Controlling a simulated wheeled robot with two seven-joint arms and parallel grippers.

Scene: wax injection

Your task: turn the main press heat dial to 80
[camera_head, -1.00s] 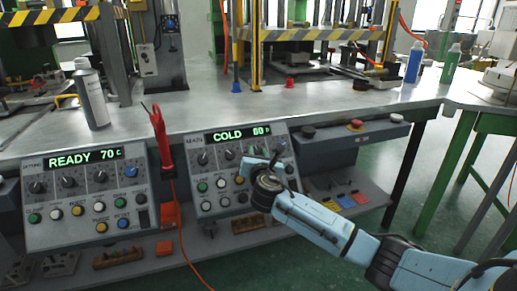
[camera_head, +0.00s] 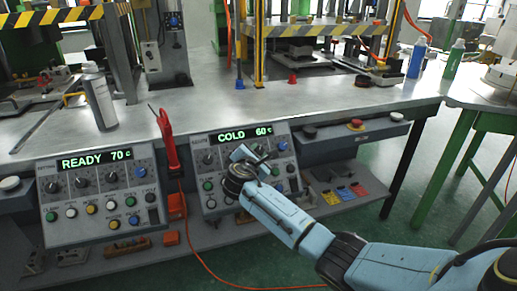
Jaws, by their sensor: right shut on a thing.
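The main press panel (camera_head: 200,170) stands at the front of the bench, right of a similar panel. Its green display (camera_head: 244,134) reads COLD 60 c. Several dark dials, a blue dial (camera_head: 282,145) and coloured buttons show on its face. My right gripper (camera_head: 247,157) is up against the upper middle of this panel, shut on a dial there. The fingers and wrist hide that dial and its pointer, so its setting cannot be read. My left gripper is not in view.
The left panel (camera_head: 45,205) has a display reading READY 70 c. A red tool (camera_head: 167,140) with a red cable hangs between the panels. A grey can (camera_head: 98,98) stands on the bench (camera_head: 190,110). Red, yellow and blue pieces (camera_head: 345,193) lie on the lower shelf.

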